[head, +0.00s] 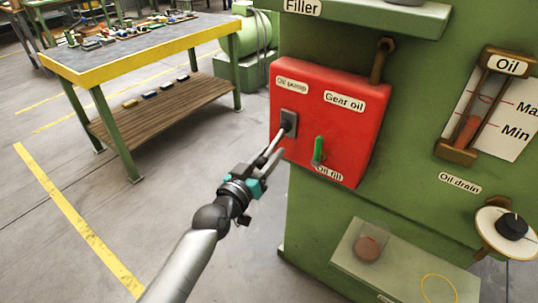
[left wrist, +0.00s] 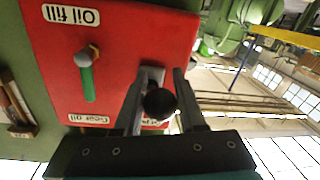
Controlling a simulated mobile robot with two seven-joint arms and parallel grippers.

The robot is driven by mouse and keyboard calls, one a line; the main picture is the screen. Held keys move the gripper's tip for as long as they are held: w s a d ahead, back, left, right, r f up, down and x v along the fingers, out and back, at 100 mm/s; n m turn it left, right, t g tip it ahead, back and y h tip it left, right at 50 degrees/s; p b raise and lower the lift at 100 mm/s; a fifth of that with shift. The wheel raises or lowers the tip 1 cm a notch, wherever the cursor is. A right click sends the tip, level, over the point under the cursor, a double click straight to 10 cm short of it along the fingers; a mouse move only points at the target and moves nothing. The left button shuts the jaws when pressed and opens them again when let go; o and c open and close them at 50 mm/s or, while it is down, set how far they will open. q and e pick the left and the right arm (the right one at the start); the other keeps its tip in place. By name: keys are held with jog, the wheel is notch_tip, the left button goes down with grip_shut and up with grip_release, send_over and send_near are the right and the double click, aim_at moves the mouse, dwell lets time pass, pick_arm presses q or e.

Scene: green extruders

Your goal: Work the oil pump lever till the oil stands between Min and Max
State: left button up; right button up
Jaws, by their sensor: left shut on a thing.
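The red pump box (head: 340,88) is on the green machine's side, with labels for oil pump and gear oil. The oil pump lever (head: 273,142) comes out of a grey plate at the box's left and points down toward my left gripper (head: 268,163). In the left wrist view, the lever's black ball knob (left wrist: 160,102) lies between the fingers of my left gripper (left wrist: 160,110), which is shut on the lever. The oil gauge (head: 483,105) at the right shows reddish oil (head: 468,130), its top near the Min line; the exact level is hard to tell. My right gripper is not in view.
A green oil fill handle (head: 318,151) sits close right of the lever, also in the left wrist view (left wrist: 88,80). A drain knob (head: 512,227) and a clear-topped tray (head: 350,268) are lower right. A yellow-edged workbench (head: 150,62) stands left; floor between is open.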

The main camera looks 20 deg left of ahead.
pick_arm(q)
grip_shut()
dwell(0.8)
